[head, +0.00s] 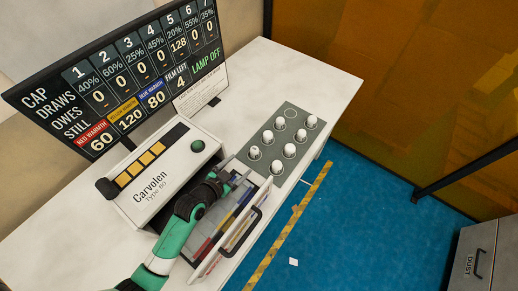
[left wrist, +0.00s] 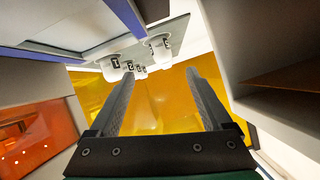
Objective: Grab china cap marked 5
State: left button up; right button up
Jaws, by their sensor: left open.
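The number marks are too small to read in the head view. In the left wrist view the caps hang upside down at the top; one cap (left wrist: 116,65) seems marked 1, and I cannot tell which is marked 5. My left gripper (head: 241,169) is open and empty, apart from the caps, just left of the tray. Its fingers (left wrist: 160,78) show spread in the wrist view.
A white Carvolen machine (head: 165,175) stands left of the tray, its open drawer (head: 226,221) with coloured strips below my left arm. A dark display board (head: 105,75) stands behind. The counter (head: 318,75) beyond the tray is clear. An orange panel (head: 410,90) stands to the right.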

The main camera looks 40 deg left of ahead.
aim_at(253, 153)
pick_arm(q)
jog(key=b+x, duration=0.1)
jog(key=x, duration=0.4)
jog(key=shift+w+r, duration=0.1)
jog(key=x, duration=0.1)
jog(key=b+x, duration=0.1)
jog(key=x, duration=0.1)
jog(key=b+x, duration=0.1)
jog(key=x, duration=0.1)
jog(key=shift+w+r, duration=0.2)
grip_shut()
